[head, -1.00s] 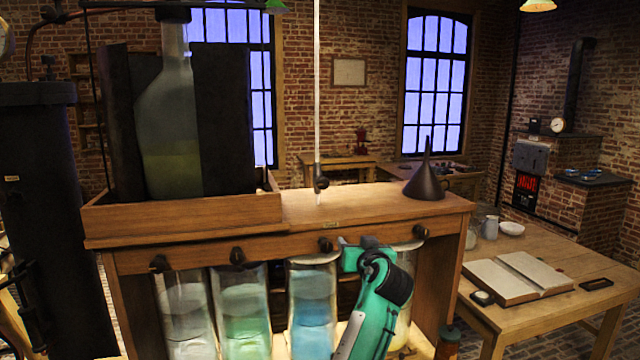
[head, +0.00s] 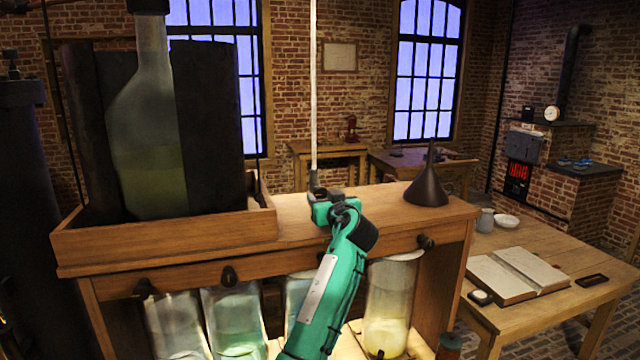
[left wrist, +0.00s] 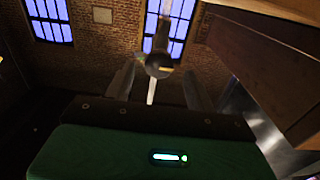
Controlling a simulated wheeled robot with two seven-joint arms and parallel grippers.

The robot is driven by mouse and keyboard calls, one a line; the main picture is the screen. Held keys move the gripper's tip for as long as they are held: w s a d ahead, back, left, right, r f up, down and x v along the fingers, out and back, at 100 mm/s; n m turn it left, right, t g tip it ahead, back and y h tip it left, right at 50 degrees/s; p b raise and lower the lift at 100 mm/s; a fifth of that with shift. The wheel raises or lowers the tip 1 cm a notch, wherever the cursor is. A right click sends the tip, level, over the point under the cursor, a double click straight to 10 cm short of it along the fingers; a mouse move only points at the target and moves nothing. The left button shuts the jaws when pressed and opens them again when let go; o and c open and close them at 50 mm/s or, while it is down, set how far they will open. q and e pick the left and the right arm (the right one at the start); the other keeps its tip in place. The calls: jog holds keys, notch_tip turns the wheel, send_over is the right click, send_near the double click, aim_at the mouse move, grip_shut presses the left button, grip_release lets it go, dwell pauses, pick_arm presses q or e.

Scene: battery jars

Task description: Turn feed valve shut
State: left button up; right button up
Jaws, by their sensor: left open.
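The feed valve is a small dark fitting at the lower end of a pale vertical tube (head: 314,90) above the wooden stand's top. In the head view it is mostly hidden behind my left gripper (head: 322,196), on its green arm. In the left wrist view the grey valve (left wrist: 158,66) shows between the two fingers of my left gripper (left wrist: 158,82). The fingers are apart, one on each side of it. I cannot tell whether either touches it. My right gripper is not in view.
The wooden stand (head: 180,255) holds a large glass bottle (head: 150,150) in a tray at left and a dark funnel (head: 428,186) at right. Glass jars (head: 388,300) stand below, behind my arm. A table (head: 560,305) with an open book is at right.

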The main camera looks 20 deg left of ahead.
aim_at(322, 193)
pick_arm(q)
jog(key=shift+r+p+x, duration=0.25)
jog(key=shift+p+x, duration=0.3)
jog(key=shift+x, duration=0.7)
jog(key=shift+w+a, duration=0.15)
jog(key=shift+w, duration=0.2)
jog(key=shift+w+a+f+p, duration=0.1)
jog(key=shift+w+a+p, duration=0.05)
jog(key=shift+w+p, duration=0.15)
jog(key=shift+w+a+f, duration=0.1)
jog(key=shift+w+a, duration=0.1)
jog(key=shift+a, duration=0.05)
jog(key=shift+d, duration=0.1)
jog(key=shift+c, duration=0.2)
jog(key=c, duration=0.9)
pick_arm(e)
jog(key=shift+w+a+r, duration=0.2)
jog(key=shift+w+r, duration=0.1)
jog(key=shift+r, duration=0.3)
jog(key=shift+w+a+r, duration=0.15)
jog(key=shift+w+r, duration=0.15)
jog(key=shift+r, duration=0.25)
